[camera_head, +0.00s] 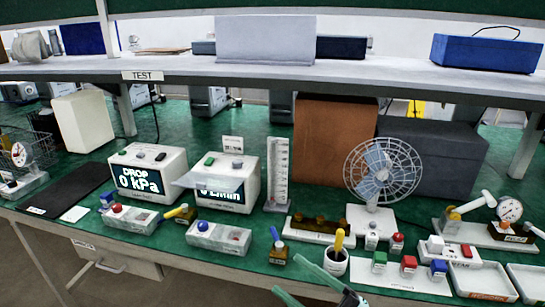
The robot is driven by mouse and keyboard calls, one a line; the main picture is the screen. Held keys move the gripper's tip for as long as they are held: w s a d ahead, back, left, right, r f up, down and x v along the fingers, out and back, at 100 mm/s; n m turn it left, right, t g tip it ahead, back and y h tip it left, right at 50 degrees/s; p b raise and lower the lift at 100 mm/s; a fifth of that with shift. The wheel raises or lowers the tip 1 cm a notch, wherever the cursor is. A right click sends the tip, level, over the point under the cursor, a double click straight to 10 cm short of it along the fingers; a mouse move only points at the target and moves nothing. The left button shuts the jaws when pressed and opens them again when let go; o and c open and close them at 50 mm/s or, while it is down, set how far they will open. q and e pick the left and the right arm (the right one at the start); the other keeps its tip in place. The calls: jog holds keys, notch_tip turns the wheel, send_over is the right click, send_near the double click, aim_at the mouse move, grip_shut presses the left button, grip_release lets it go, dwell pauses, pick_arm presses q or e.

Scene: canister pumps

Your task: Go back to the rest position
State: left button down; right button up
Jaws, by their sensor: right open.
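My right gripper (286,275) shows at the bottom edge of the picture, low and a little right of the middle. Its two pale green fingers point up and left and stand apart, with nothing between them. The rest of that arm is cut off by the frame. My left gripper is not in view. The fingers are in front of a small amber-based bottle (278,255) and left of a white cup (335,266) with a yellow-handled tool. I cannot tell whether they touch either.
A green bench holds two display boxes (147,175), a desk fan (382,172), a white rack (278,175), small coloured blocks on a white plate (400,284) and trays (484,281) at right. A shelf marked TEST (142,76) crosses above. A black mat (66,189) lies left.

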jog(key=s+d+f+m+t+h+p, duration=0.1)
jog(key=d+f+m+t+h, duration=0.1)
jog(key=d+f+m+h, duration=0.35)
jog(key=d+f+m+t+h+p, duration=0.1)
jog(key=d+f+m+t+h, duration=0.15)
jog(key=f+m+h, duration=0.55)
pick_arm(q)
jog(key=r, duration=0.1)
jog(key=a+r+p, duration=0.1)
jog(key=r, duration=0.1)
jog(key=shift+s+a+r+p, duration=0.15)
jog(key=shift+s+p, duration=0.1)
jog(key=shift+p, duration=0.05)
pick_arm(e)
jog(key=s+d+f+m+g+h, duration=0.2)
jog(key=s+d+f+m+g, duration=0.2)
jog(key=s+f, duration=0.8)
jog(key=shift+s+d+f+m+g, duration=0.2)
jog(key=shift+s+m+g, duration=0.2)
jog(key=shift+m+g, duration=0.6)
jog(key=shift+h, duration=0.25)
